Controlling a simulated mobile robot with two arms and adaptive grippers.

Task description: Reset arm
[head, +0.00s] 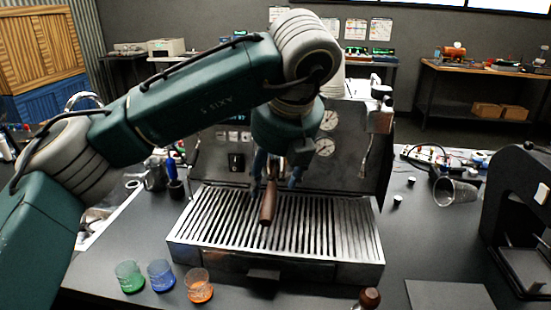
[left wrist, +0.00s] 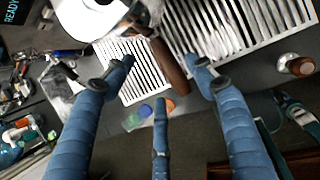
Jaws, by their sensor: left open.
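My left arm reaches over the espresso machine from the left. My left gripper (head: 276,180) hangs in front of the machine's panel, above the slatted metal drip tray (head: 340,235). Its blue fingers are spread open, and they also show in the left wrist view (left wrist: 163,75). A portafilter with a brown wooden handle (head: 267,203) points toward me from the machine. In the left wrist view the handle (left wrist: 170,68) lies between the spread fingers, and contact cannot be told. The arm hides part of the machine. My right gripper is not in view.
Green (head: 130,277), blue (head: 161,275) and orange (head: 199,286) cups stand before the drip tray. A wooden-knobbed tool (head: 369,298) is at the front edge. A clear cup (head: 453,192) lies at right, beside a black device (head: 520,215).

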